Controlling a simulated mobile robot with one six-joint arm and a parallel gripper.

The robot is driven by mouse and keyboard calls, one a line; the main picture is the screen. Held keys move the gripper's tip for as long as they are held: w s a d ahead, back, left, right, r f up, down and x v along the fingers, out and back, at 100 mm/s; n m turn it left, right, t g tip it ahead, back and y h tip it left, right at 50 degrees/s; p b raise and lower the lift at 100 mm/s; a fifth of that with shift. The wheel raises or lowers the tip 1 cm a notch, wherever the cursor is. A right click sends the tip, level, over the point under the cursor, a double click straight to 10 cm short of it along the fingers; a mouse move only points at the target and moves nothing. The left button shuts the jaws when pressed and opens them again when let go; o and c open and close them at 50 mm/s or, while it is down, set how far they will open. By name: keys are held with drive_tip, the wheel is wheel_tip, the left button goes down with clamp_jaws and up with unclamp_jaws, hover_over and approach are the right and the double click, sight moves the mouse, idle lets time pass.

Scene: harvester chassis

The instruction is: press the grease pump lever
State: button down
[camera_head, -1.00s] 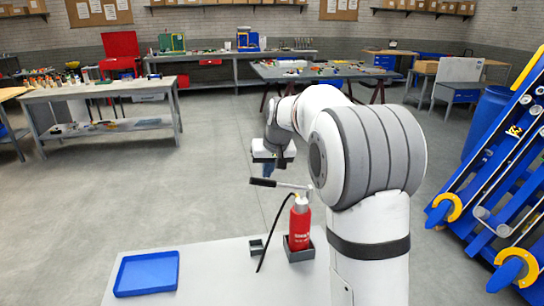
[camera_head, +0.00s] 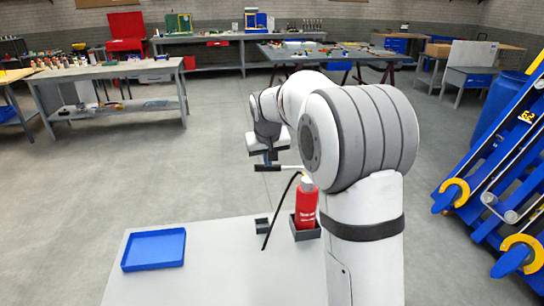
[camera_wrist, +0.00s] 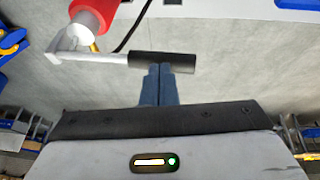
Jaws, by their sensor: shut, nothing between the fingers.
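The grease pump is a red bottle (camera_head: 307,210) with a pale top, upright in a dark square holder on the light bench. Its lever is a pale bar with a black handle (camera_head: 267,168), pointing left and looking about level. The black handle also shows in the wrist view (camera_wrist: 163,62), with the red pump (camera_wrist: 95,18) at its upper left. My gripper (camera_wrist: 160,70) is shut and empty, its blue fingertips right at the middle of the handle. In the head view the gripper (camera_head: 270,158) is just above the handle. Contact cannot be told for sure.
A thin black hose hangs left of the pump, near a small dark box (camera_head: 262,226). A blue tray (camera_head: 154,249) lies at the bench's left. The bench between is clear. A blue frame with yellow hooks (camera_head: 495,175) stands at the right.

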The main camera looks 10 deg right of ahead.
wheel_tip(320, 180, down, 7)
drive_tip(key=a+b, duration=0.1)
drive_tip(key=b, duration=0.3)
drive_tip(key=shift+r, duration=0.2)
drive_tip(key=shift+s+a, duration=0.1)
drive_tip(key=shift+s, duration=0.05)
drive_tip(key=s+a+r, duration=0.2)
drive_tip(key=r, duration=0.4)
drive_tip(key=s+a+r+p, duration=0.1)
drive_tip(key=s+a+r, duration=0.1)
drive_tip(key=r, duration=0.4)
drive_tip(key=shift+s+a+r, duration=0.2)
drive_tip(key=shift+s+r, duration=0.1)
drive_tip(key=shift+r, duration=0.05)
idle(1.9)
